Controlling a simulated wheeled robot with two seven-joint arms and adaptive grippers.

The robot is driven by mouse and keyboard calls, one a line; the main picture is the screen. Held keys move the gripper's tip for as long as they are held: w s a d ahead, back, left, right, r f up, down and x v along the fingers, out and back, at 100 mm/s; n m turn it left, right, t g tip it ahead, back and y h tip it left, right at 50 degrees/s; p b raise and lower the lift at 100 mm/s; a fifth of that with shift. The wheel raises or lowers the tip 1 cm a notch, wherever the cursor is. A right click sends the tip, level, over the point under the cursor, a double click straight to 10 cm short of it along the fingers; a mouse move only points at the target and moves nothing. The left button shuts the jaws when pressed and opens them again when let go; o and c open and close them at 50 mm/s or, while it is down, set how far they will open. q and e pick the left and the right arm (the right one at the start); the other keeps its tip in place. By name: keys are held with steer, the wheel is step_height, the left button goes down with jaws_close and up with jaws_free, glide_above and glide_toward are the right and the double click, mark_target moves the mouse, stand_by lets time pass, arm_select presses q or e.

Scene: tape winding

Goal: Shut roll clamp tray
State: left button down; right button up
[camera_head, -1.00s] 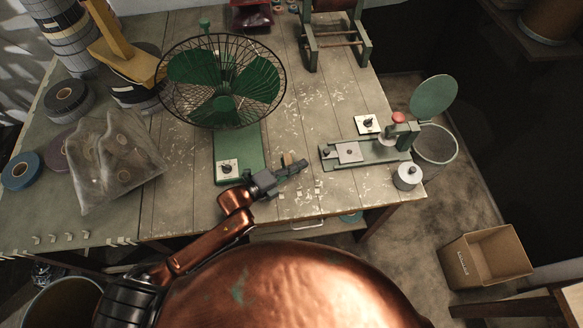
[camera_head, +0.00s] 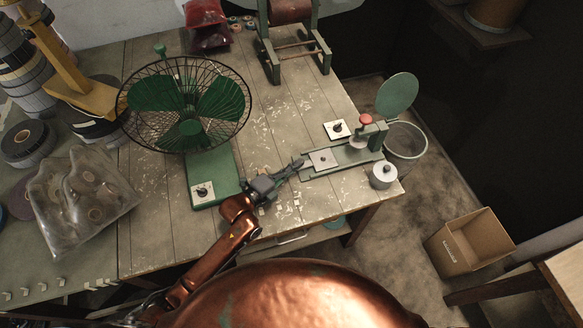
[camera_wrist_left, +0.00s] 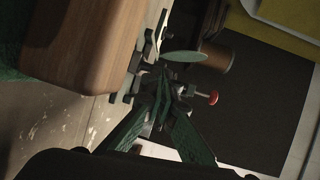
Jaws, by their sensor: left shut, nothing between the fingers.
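The roll clamp is a long green-grey base on the right of the table, with a clamp block (camera_head: 372,135) and red knob (camera_head: 366,119) at its right end. Its tray has a pale square plate (camera_head: 323,158) with a small dark knob, left of and apart from the clamp block. My left gripper (camera_head: 298,165) is shut and empty, its tips close to the tray's left end; I cannot tell if they touch. In the wrist view its fingers (camera_wrist_left: 160,103) point toward the clamp, whose red knob (camera_wrist_left: 213,97) shows beyond. My right gripper is not in view.
A caged green fan (camera_head: 187,105) stands left of my gripper. A white dial plate (camera_head: 338,129) lies behind the clamp, and a grey cylinder (camera_head: 383,175) stands at the table corner. A brown wooden block (camera_wrist_left: 80,45) is near the wrist camera. A cardboard box (camera_head: 470,243) is on the floor.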

mark_target(319, 169)
arm_select(q)
steer(key=w+d, duration=0.1)
steer(key=d, duration=0.3)
steer(key=w+d, duration=0.1)
steer(key=d, duration=0.3)
steer(key=w+d, duration=0.2)
steer(key=d, duration=0.2)
steer(key=shift+d, duration=0.3)
steer(key=shift+r, duration=0.15)
steer(key=shift+d, duration=0.1)
steer(key=shift+s+a+r+p, duration=0.15)
steer(key=shift+s+a+p, duration=0.15)
steer(key=shift+a+p, duration=0.15)
steer(key=p+v, duration=0.2)
steer(key=v, duration=0.1)
steer(key=shift+a+r, duration=0.1)
steer(key=shift+a, duration=0.1)
steer(key=v, duration=0.8)
steer(key=shift+s+a+f+p, duration=0.1)
steer(key=shift+s+f+p, duration=0.15)
steer(key=shift+p, duration=0.15)
steer(key=shift+s+a+r, duration=0.1)
steer(key=shift+s+a, duration=0.35)
steer(key=shift+s, duration=0.05)
